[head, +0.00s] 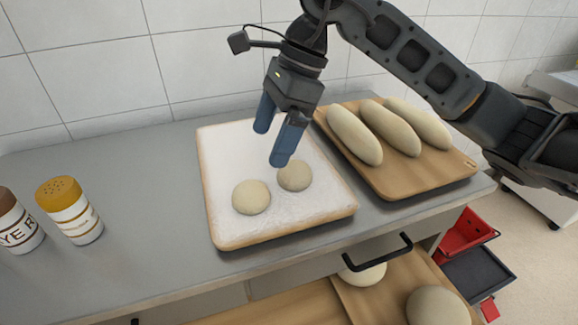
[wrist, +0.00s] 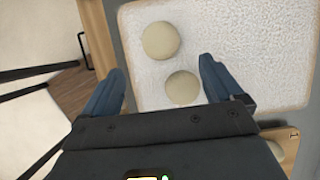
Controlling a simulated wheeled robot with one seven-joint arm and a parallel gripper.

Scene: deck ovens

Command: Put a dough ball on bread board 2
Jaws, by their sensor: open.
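Two pale, round dough balls lie side by side on a white-floured board (head: 225,150): the left dough ball (head: 251,197) and the right dough ball (head: 294,175). My gripper (head: 271,146) is open and empty above this board, just behind and above the right ball. In the wrist view, the upper ball (wrist: 161,41) and the lower ball (wrist: 182,88) show between the blue fingers, with no finger seen touching either. A wooden board (head: 420,182) with three long loaves (head: 391,128) stands to the right. I cannot read which board is number 2.
A yellow-capped shaker (head: 70,210) and a brown-capped shaker (head: 18,222) stand on the left of the grey counter (head: 120,190). Below the front edge, boards with rounded dough (head: 437,306) show near a black handle (head: 378,252). Red and black bins (head: 466,232) stand lower right.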

